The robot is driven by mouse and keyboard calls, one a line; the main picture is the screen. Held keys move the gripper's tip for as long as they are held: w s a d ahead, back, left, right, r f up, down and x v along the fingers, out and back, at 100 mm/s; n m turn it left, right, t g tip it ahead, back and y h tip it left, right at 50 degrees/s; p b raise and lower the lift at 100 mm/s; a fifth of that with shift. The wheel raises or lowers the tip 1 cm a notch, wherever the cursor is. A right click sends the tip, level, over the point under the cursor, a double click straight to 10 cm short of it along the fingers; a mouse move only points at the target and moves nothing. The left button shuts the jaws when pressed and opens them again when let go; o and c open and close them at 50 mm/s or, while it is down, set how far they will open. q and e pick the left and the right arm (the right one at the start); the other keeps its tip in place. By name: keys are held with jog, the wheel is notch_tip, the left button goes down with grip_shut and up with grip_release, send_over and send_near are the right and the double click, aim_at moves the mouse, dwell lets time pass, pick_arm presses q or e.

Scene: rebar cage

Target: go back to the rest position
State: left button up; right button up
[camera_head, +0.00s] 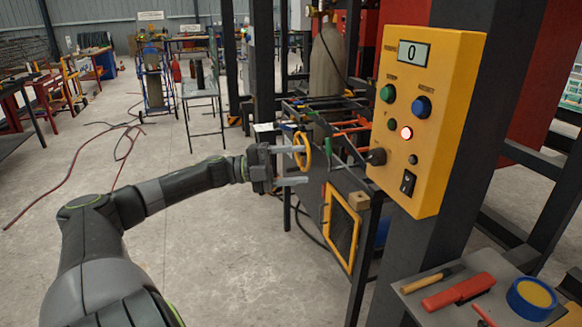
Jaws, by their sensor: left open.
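My left gripper (291,166) is open at the end of my dark grey arm, which comes in from the lower left. Its two grey fingers point right, one above the other, and I see nothing held between them. A yellow ring-shaped handle (302,152) shows right by the upper finger; I cannot tell whether they touch. A yellow control box (424,110) with a display reading 0, coloured buttons, a lit red lamp and a black switch is fixed to a dark post to the right of the gripper. My right gripper is not in view.
A grey tray (415,300) at lower right holds a hammer, a red tool (458,291) and a blue-yellow roll (531,298). A dark frame with a yellow-edged panel (342,230) stands below the gripper. A red hose (67,185) lies on the left floor. Open concrete floor surrounds my arm.

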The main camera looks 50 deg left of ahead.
pick_arm(q)
jog(key=shift+s+a, duration=0.25)
jog(key=shift+f, duration=0.1)
dwell(0.4)
